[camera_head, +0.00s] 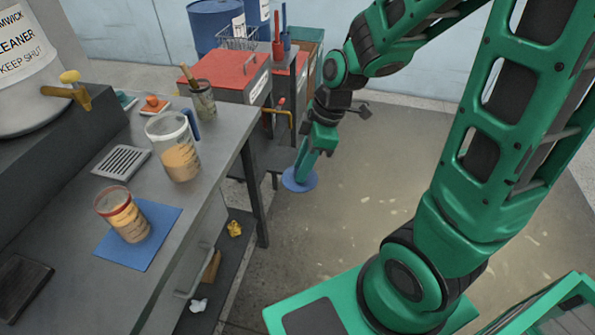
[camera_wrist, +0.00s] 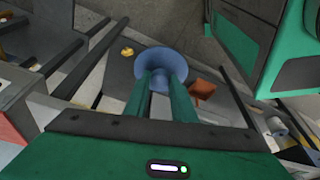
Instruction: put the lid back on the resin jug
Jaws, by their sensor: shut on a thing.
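My green gripper (camera_head: 310,165) is out in the open to the right of the bench, over the floor. Its fingers are shut on a round blue lid (camera_head: 299,180). In the wrist view the lid (camera_wrist: 160,62) is pinched between the two green fingers (camera_wrist: 161,85). The clear jug with a blue handle (camera_head: 175,147) stands upright on the grey bench, open at the top, with tan resin inside. A smaller clear cup with a red rim (camera_head: 127,217) and tan contents stands on a blue mat (camera_head: 160,228) nearer the front.
On the bench are a slotted grey drain plate (camera_head: 121,161), a pot with brushes (camera_head: 203,101) and an orange-topped item (camera_head: 154,104). A large cleaner drum (camera_head: 22,95) is at left. A red cabinet (camera_head: 225,74) and blue barrels (camera_head: 214,25) stand behind. Floor space right of the bench is clear.

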